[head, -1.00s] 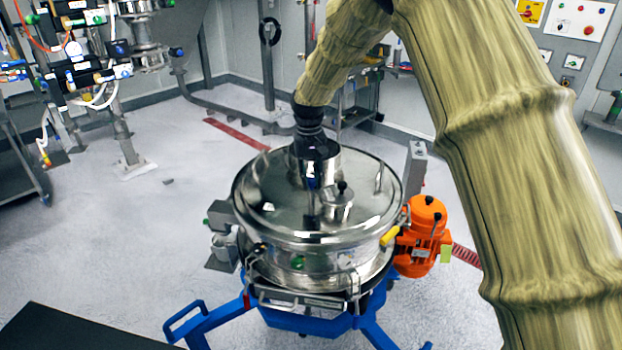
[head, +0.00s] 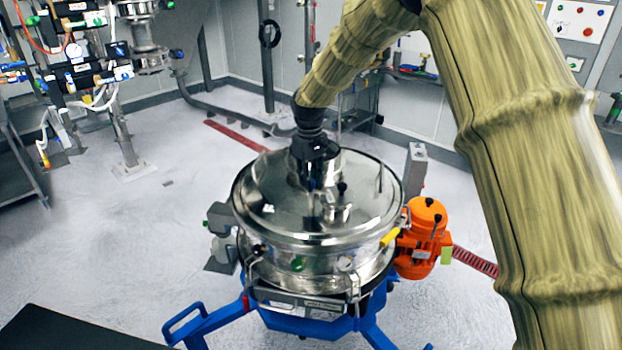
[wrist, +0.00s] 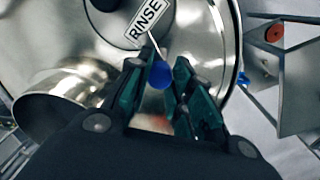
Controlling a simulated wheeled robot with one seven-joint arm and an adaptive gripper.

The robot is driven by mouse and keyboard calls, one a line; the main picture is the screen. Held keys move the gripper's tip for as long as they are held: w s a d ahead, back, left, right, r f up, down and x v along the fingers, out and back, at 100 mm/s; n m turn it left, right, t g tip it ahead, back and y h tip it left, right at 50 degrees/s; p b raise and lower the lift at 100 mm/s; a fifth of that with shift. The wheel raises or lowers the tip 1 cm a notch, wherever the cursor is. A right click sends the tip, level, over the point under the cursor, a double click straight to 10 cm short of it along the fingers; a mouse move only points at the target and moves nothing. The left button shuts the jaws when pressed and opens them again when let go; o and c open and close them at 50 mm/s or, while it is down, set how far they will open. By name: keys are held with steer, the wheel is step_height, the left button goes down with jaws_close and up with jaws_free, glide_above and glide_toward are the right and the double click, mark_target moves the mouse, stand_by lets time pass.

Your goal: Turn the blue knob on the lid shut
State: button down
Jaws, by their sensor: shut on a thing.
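The blue knob (wrist: 161,75) shows in the wrist view between the green-padded fingers of my gripper (wrist: 160,84), which are shut on it. A thin pale stem runs from the knob toward a white RINSE tag (wrist: 146,20). The shiny round steel lid (head: 268,203) tops the sifter in the head view. There my gripper (head: 314,180) points down over the lid, and the knob is too hidden to make out.
A steel spout (wrist: 52,100) stands left of the fingers in the wrist view. A small capped port (head: 338,208) rises from the lid in the head view.

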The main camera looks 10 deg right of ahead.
steer(key=shift+f, duration=0.1)
steer(key=c, duration=1.2)
jaws_free()
steer(key=shift+c, duration=0.2)
steer(key=shift+r, duration=0.2)
step_height(320, 180, up, 12)
steer(key=shift+a+f, duration=0.15)
steer(key=shift+s+f, duration=0.1)
